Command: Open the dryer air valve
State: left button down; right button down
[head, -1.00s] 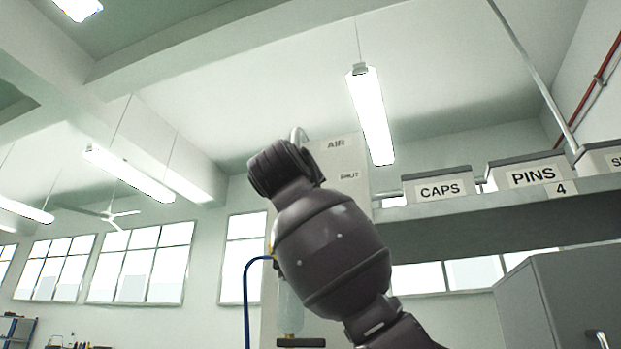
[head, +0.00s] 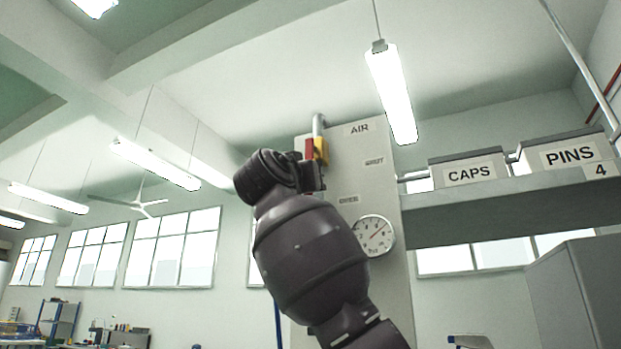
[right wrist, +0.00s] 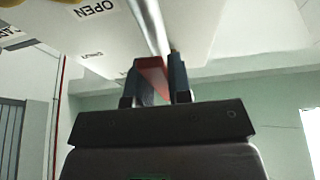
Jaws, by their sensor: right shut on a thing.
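The air panel (head: 365,270) is a pale upright board marked AIR, SHUT and OPEN. A red handle (head: 309,148) beside a yellow part (head: 320,152) shows at its upper left edge, below a grey pipe. My right gripper (head: 313,174) is at this handle, its fingers partly hidden by my wrist. In the right wrist view, the two dark fingers of my right gripper (right wrist: 153,78) are shut on the red handle (right wrist: 151,70). The OPEN label (right wrist: 90,8) and a smaller SHUT label (right wrist: 91,53) show there too. My left gripper is not in view.
A round gauge (head: 376,236) is on the panel, just right of my right arm. A shelf (head: 480,200) with bins marked CAPS (head: 468,173) and PINS (head: 570,155) is to the right. A grey cabinet (head: 570,295) stands below it.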

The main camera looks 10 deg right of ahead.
jog(key=c, duration=1)
grip_release()
jog(key=shift+c, duration=0.2)
jog(key=shift+s+a+f, duration=0.2)
jog(key=shift+s+a, duration=0.05)
jog(key=shift+s, duration=0.1)
jog(key=b+v, duration=0.2)
jog(key=v, duration=0.8)
jog(key=shift+b, duration=0.35)
jog(key=shift+w, duration=0.1)
